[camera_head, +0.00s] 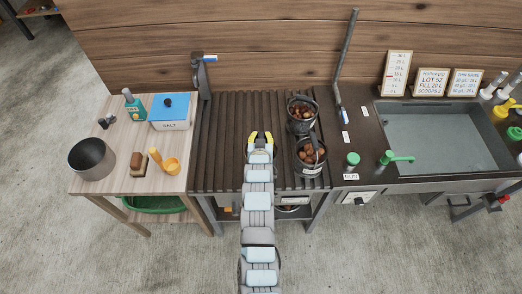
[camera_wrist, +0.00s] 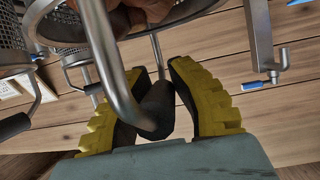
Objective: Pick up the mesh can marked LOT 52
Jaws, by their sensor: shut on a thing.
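In the wrist view my gripper (camera_wrist: 158,105) has its yellow-backed fingers on either side of a dark grip (camera_wrist: 156,103) on a bent metal handle, shut on it. The handle belongs to a can whose metal rim (camera_wrist: 195,14) and brown contents show at the top edge. In the head view my gripper (camera_head: 261,135) is over the slatted bench, and my arm seems to hide the held can. Two mesh cans of chestnuts, a rear one (camera_head: 302,125) and a front one (camera_head: 309,170), stand to its right. I cannot read a LOT number on any can.
Left is a pale table (camera_head: 120,145) with a blue-lidded salt box (camera_head: 170,112) and dark pot (camera_head: 91,158). The slats (camera_head: 220,150) left of my gripper are clear.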

